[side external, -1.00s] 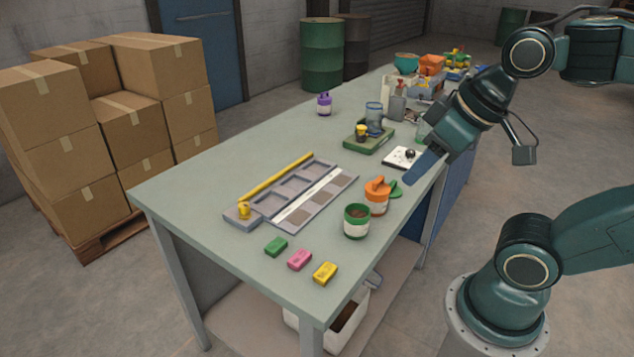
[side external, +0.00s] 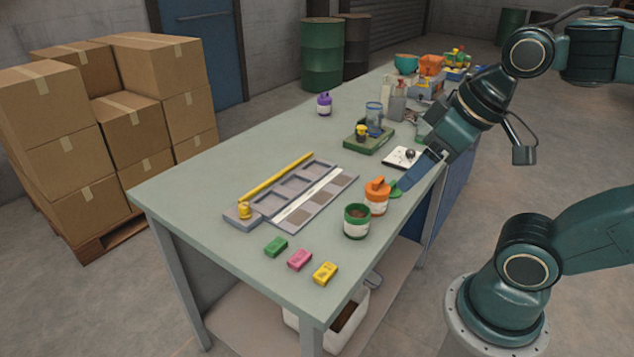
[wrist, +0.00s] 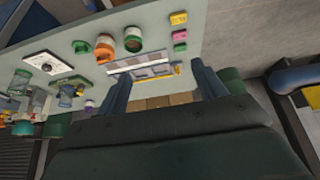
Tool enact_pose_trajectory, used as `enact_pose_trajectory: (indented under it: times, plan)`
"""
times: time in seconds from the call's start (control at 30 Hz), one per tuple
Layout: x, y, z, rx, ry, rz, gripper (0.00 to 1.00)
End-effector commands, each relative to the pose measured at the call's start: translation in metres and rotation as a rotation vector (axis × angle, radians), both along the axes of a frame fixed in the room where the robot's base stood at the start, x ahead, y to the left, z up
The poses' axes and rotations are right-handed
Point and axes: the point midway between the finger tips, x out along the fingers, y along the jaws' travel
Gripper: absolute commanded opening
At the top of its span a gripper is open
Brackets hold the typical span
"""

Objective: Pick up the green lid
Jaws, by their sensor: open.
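The green lid (side external: 395,193) lies on the table beside the orange-lidded jar (side external: 377,196), partly hidden by my gripper's blue finger in the side view. In the wrist view the green lid (wrist: 81,47) shows left of that jar.
A grey tray (side external: 336,183) with a yellow stick lies left of the jars. Green, pink (side external: 300,259) and yellow blocks lie at the front. The left of the table is clear.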

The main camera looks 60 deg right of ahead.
Motion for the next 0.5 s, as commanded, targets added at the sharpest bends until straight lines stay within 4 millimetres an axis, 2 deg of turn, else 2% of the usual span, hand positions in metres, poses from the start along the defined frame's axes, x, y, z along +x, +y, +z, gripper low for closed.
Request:
enact_pose_trajectory:
  times: [0.07, 0.5]
  plan:
    - [0.0000, 0.0000, 0.0000, 0.000, 0.000, 0.000, 0.82]
    - [0.0051, -0.0029, 0.0017, 0.007, 0.010, -0.030, 0.82]
